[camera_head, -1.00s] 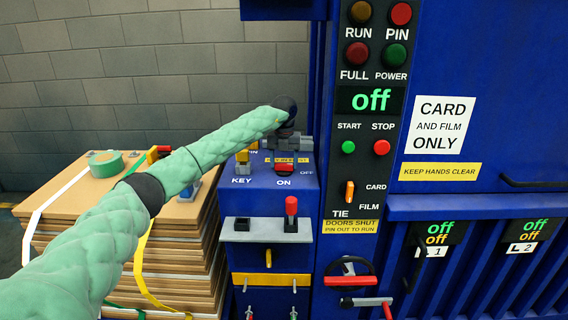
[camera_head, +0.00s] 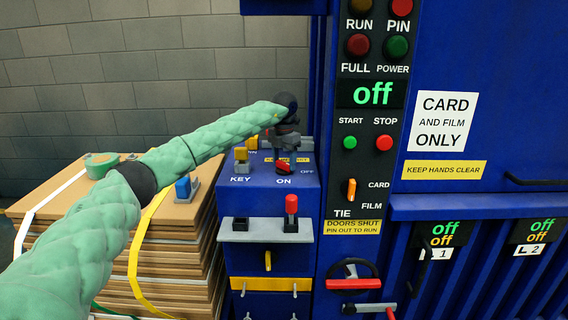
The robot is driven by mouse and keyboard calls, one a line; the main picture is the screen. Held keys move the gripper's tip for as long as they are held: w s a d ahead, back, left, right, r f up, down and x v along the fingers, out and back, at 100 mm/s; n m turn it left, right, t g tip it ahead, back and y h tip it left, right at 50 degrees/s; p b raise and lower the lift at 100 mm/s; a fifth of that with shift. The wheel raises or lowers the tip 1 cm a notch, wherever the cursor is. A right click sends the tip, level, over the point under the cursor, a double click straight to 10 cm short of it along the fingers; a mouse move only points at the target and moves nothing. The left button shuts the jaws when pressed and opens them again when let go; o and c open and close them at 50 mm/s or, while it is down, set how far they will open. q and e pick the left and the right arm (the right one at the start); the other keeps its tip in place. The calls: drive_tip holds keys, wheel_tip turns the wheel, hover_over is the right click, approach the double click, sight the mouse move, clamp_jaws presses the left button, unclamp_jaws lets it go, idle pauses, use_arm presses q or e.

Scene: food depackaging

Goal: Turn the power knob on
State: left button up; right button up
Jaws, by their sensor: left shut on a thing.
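The power knob (camera_head: 283,167) is red and sits on top of the blue control box, between the ON label (camera_head: 284,181) and the OFF label (camera_head: 307,171). My left gripper (camera_head: 284,155) is dark, points down over the knob and is shut on it. The fingers partly hide the knob. The knob now sits tilted, one end toward ON. The panel display (camera_head: 373,93) reads "off" in green. My right gripper is not in view.
A yellow key switch (camera_head: 241,160) stands close left of the knob. A red-topped lever (camera_head: 291,206) is on the grey ledge below. Stacked cardboard (camera_head: 150,225) with straps lies left. The blue machine front (camera_head: 460,60) rises right.

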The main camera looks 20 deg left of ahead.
use_arm(q)
drive_tip(key=m+b, duration=0.2)
drive_tip(key=m, duration=0.2)
drive_tip(key=shift+m, duration=0.3)
drive_tip(key=m+b, duration=0.1)
drive_tip(key=m, duration=0.2)
drive_tip(key=shift+m, duration=0.9)
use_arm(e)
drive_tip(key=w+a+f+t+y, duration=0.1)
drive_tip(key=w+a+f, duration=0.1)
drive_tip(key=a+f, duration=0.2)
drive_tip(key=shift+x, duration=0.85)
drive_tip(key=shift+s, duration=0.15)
use_arm(q)
drive_tip(key=shift+r, duration=0.1)
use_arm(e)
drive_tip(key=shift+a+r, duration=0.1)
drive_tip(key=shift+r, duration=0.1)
use_arm(q)
drive_tip(key=o, duration=1)
drive_tip(key=shift+a, duration=0.1)
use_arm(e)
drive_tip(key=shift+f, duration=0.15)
